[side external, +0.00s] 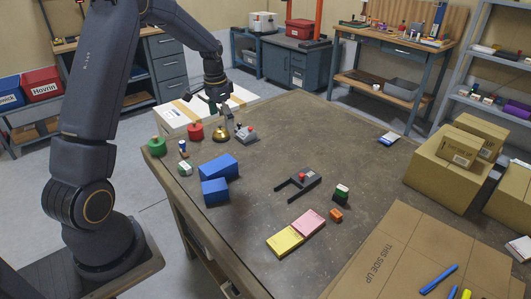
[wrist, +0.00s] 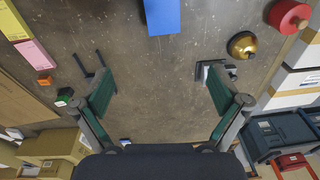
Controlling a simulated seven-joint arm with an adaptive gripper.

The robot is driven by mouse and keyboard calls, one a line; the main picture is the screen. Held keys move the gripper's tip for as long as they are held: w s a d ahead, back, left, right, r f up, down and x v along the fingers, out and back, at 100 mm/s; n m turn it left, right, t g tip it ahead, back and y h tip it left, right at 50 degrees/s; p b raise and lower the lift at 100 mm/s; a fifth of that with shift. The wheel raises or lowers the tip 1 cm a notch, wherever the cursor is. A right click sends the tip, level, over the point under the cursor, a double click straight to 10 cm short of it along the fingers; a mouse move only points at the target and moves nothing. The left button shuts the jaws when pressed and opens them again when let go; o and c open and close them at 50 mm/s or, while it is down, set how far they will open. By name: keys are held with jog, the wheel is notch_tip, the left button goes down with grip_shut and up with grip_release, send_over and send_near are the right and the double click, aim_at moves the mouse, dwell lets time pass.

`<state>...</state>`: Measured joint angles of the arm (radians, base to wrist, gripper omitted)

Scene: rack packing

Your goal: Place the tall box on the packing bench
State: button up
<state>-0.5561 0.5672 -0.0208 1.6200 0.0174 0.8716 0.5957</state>
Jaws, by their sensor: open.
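The packing bench (side external: 260,190) has a dark, worn top. Two blue blocks stand close together on its left part: a longer one (side external: 218,167) behind and a smaller one (side external: 215,192) in front. I cannot tell whether either is the tall box. One blue face (wrist: 162,15) shows at the top edge of the wrist view, cut off. My gripper (side external: 222,106) hangs over the back left of the bench, above a brass dome. In the wrist view my gripper (wrist: 160,92) is open, with bare bench top between its green-padded fingers and nothing held.
A red spool (side external: 196,132), brass dome (side external: 220,137) and grey device (side external: 245,133) stand near the back left edge. A black forked tool (side external: 300,184) and yellow and pink pads (side external: 285,240) lie mid-bench. Cardboard boxes (side external: 440,175) fill the right. The back middle is clear.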

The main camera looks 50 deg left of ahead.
send_near(218, 164)
jog(key=shift+n+g+h, duration=0.3)
jog(key=shift+n+g, duration=0.1)
jog(key=f, duration=0.4)
jog(key=a+f, duration=0.1)
jog(key=f, duration=0.2)
jog(key=shift+w, duration=0.35)
notch_tip(218, 164, down, 6)
jog(key=shift+d+r, duration=0.15)
jog(key=shift+d, duration=0.05)
jog(key=shift+c, duration=0.2)
